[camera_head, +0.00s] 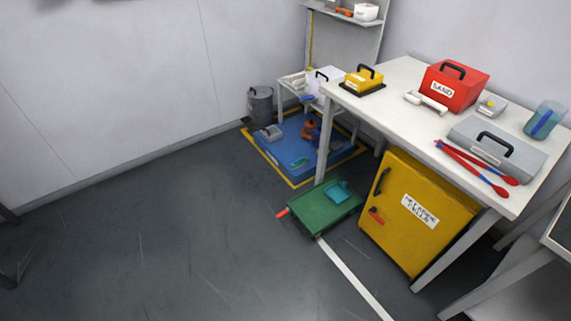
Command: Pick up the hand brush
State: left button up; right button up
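A pale, elongated object with a narrow handle end, which looks like the hand brush (427,102), lies on the white table (390,103), just left of the red box labelled SAND (455,88). It is small in view, so I cannot make out its bristles. Nothing is touching it from above. Neither of my grippers shows in this view.
A grey case (497,147) and red-blue tongs (476,167) lie on the table's near side; a yellow box (363,80) stands at its far end. A yellow cabinet (412,213) stands below. A green cart (322,211) sits on the floor. The left floor is clear.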

aim_at(303, 161)
jog(key=u, duration=0.85)
jog(key=i, duration=4.4)
jog(key=z, duration=2.15)
